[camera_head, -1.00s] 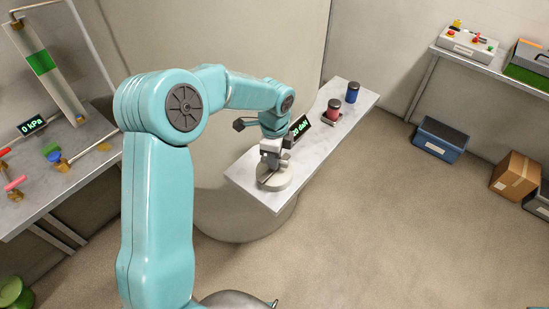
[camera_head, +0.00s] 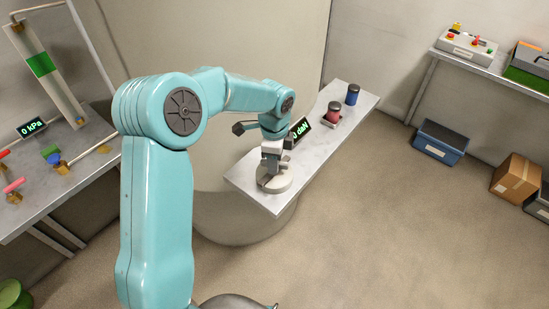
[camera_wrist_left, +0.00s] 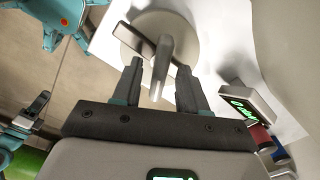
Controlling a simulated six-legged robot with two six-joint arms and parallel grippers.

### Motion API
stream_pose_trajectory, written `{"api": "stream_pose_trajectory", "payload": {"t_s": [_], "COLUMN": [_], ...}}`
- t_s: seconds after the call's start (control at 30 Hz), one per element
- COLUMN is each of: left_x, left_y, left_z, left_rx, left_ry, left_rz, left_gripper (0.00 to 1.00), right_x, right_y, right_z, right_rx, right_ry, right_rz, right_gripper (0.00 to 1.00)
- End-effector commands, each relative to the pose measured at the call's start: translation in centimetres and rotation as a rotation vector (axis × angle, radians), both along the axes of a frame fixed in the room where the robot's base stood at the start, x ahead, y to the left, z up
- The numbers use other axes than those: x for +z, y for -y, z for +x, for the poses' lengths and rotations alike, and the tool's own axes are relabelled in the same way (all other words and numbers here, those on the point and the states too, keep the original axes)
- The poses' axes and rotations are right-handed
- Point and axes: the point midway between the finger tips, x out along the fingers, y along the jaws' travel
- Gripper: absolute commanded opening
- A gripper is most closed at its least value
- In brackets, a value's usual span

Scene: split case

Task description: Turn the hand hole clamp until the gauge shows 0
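The hand hole clamp (camera_head: 281,180) is a pale round disc near the front end of the grey bench. In the left wrist view it shows as a grey disc (camera_wrist_left: 190,32) with a dark crossbar (camera_wrist_left: 132,38) and an upright post (camera_wrist_left: 164,66). My left gripper (camera_head: 269,168) is over the clamp. In the wrist view its two fingers (camera_wrist_left: 160,72) stand apart, one on each side of the post, with gaps visible. The gauge (camera_head: 301,130) beside the clamp reads 0 daN, its left edge partly covered by my arm.
A red canister (camera_head: 333,113) and a blue canister (camera_head: 352,94) stand farther along the bench. A side table (camera_head: 90,140) at left carries valves and a 0 kPa display (camera_head: 31,128). A blue bin (camera_head: 440,141) and a cardboard box (camera_head: 516,176) stand on the open floor at right.

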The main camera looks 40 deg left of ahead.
Motion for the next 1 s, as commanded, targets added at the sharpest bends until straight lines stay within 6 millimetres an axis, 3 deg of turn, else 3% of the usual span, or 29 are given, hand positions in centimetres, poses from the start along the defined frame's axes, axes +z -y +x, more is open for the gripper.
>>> {"api": "stream_pose_trajectory", "payload": {"t_s": [0.17, 0.27, 0.7, 0.83, 1.0], "left_x": [0.3, 1.5, 12.6, 14.8, 16.2], "left_y": [0.0, 0.0, 0.0, 0.1, 0.0], "left_z": [0.0, 0.1, 0.0, 0.0, 0.0], "left_rx": [0.0, 0.0, 0.0, -0.001, -0.001], "left_ry": [0.0, 0.003, 0.004, 0.003, 0.0], "left_rz": [0.0, 0.0, 0.0, -0.001, -0.001], "left_gripper": [0.43, 0.43, 0.43, 0.43, 0.43], "right_x": [-0.1, -0.2, -0.4, -0.2, -0.2], "right_y": [0.0, 0.0, 0.0, 0.0, 0.0], "right_z": [0.0, 0.0, 0.0, 0.0, 0.0], "right_rx": [0.0, 0.0, 0.0, 0.0, 0.0], "right_ry": [0.0, 0.0, 0.0, 0.0, 0.0], "right_rz": [0.0, 0.0, 0.0, 0.0, 0.0], "right_gripper": [0.43, 0.43, 0.43, 0.43, 0.43]}}
